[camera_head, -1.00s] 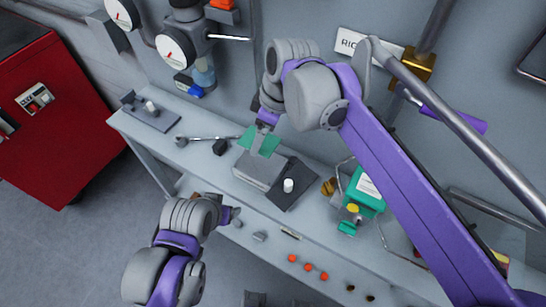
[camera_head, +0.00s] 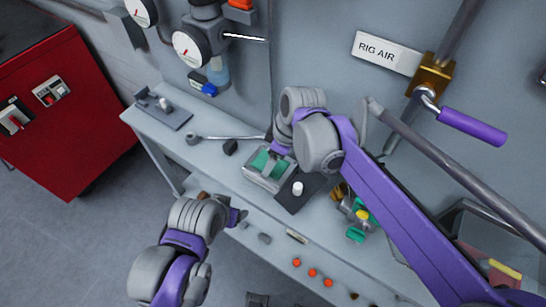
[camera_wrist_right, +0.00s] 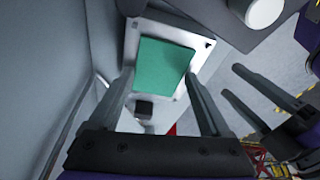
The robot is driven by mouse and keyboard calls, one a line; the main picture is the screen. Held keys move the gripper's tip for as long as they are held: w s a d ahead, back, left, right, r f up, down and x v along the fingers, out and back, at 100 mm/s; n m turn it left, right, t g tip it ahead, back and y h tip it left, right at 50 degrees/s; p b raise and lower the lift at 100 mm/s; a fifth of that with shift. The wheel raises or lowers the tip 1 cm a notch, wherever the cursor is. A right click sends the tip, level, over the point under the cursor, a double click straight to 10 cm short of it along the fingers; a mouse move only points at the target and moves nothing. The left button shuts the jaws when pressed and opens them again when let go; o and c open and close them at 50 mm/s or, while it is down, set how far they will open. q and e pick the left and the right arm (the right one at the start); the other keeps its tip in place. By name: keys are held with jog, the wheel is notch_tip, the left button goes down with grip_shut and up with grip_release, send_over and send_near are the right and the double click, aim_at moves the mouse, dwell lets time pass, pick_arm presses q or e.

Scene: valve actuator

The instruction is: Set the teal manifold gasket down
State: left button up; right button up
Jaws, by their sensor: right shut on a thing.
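The teal manifold gasket (camera_head: 268,161) is a flat rectangular plate. In the head view it is over the top of a grey metal block (camera_head: 266,184) on the bench, partly hidden by my right gripper (camera_head: 280,153). In the right wrist view the gasket (camera_wrist_right: 164,67) sits between the two fingers of my right gripper (camera_wrist_right: 165,85), over the block's pale top face (camera_wrist_right: 131,45). Whether it touches that face is hard to tell. My left gripper (camera_head: 240,216) is at the bench's front edge; its fingers stand apart and empty in the right wrist view (camera_wrist_right: 252,95).
A dark plate with a white knob (camera_head: 297,188) stands right beside the block. A small black block (camera_head: 230,147) and a wrench (camera_head: 225,138) lie to the left. Brass and green parts (camera_head: 356,233) are at right. Several orange buttons (camera_head: 312,272) line the front.

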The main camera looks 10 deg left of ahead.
aim_at(284, 169)
jog(key=o, duration=1.2)
jog(key=shift+c, duration=0.2)
jog(key=v, duration=1.2)
jog(key=shift+p, duration=0.45)
jog(key=shift+r, duration=0.1)
